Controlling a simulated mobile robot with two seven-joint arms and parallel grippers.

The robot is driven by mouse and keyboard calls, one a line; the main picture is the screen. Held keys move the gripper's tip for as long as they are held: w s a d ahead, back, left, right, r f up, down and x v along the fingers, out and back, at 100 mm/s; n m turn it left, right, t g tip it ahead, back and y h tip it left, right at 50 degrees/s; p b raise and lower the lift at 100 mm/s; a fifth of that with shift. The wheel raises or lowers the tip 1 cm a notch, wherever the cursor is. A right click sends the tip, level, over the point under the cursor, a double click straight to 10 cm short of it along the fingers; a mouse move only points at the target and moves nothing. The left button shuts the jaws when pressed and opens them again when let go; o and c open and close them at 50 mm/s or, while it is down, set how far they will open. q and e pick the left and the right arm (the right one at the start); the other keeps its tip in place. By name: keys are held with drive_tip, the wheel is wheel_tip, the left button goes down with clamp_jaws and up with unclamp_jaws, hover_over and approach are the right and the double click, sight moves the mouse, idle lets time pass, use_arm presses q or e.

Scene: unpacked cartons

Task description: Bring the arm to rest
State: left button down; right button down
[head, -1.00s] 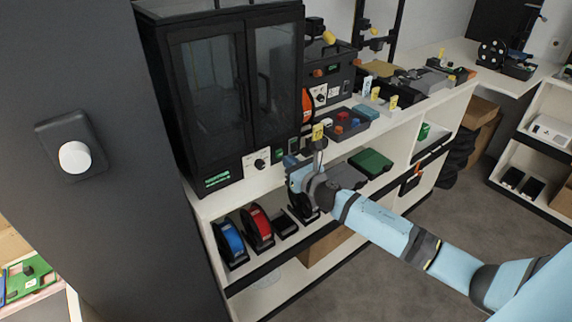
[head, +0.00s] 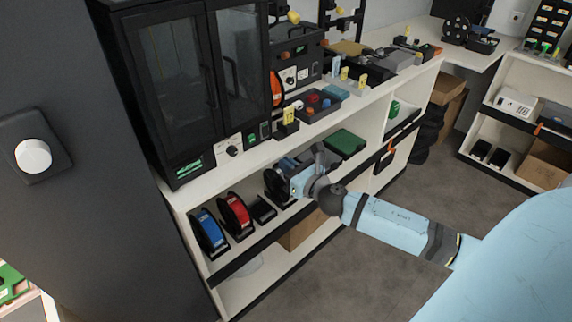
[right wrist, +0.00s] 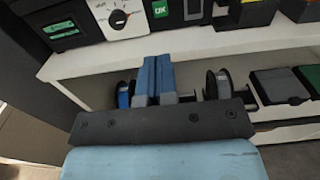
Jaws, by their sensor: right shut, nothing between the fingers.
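My right arm (head: 385,222) is light blue with dark joints and comes in from the right in the head view. Its gripper (head: 293,182) is in front of the shelf unit, below the counter edge, close to the black spool on the lower shelf. In the right wrist view the two blue fingers (right wrist: 155,77) lie side by side, shut, with nothing between them. They point toward the white counter front, and I cannot tell the exact gap to it. My left gripper is not in view.
The white counter (head: 262,153) carries a black cabinet (head: 180,85), a yellow-tagged holder (head: 289,116) and a bin (head: 318,103). Below stand a blue spool (head: 209,232), a red spool (head: 236,215) and a green box (head: 345,143). Grey floor (head: 330,280) is clear in front.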

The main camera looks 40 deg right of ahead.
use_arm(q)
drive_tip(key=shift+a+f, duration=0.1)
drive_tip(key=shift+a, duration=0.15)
